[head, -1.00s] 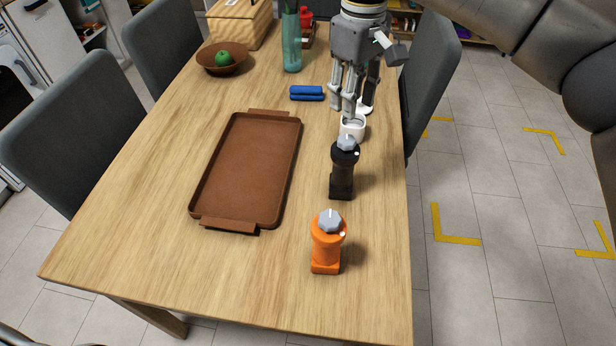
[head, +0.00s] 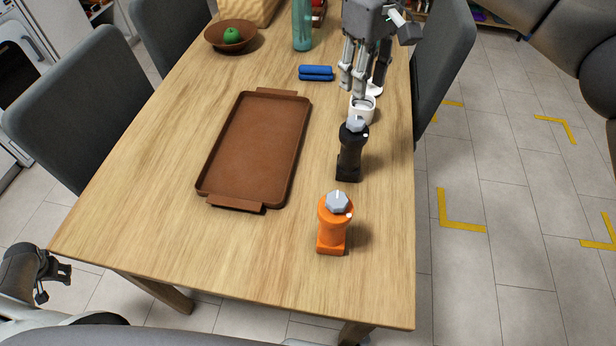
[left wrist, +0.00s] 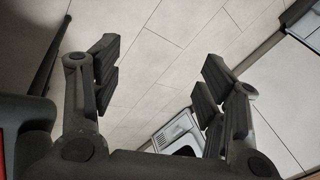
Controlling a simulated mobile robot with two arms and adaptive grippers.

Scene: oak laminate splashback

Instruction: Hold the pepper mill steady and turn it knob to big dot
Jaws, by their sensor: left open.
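An orange mill (head: 332,232) with a grey faceted knob (head: 338,202) stands upright near the table's front right. The knob has a white mark on top, and a white dot shows on the mill's rim. A black mill (head: 349,160) with a similar grey knob (head: 356,125) stands upright behind it. My left gripper (head: 62,272) is low at the left, off the table. The left wrist view shows its fingers (left wrist: 160,82) wide open over floor, holding nothing.
A brown tray (head: 222,201) lies left of the mills. A blue object (head: 316,73), a bowl (head: 218,45) with a green apple and a teal bottle (head: 302,28) are further back. The table's front is clear.

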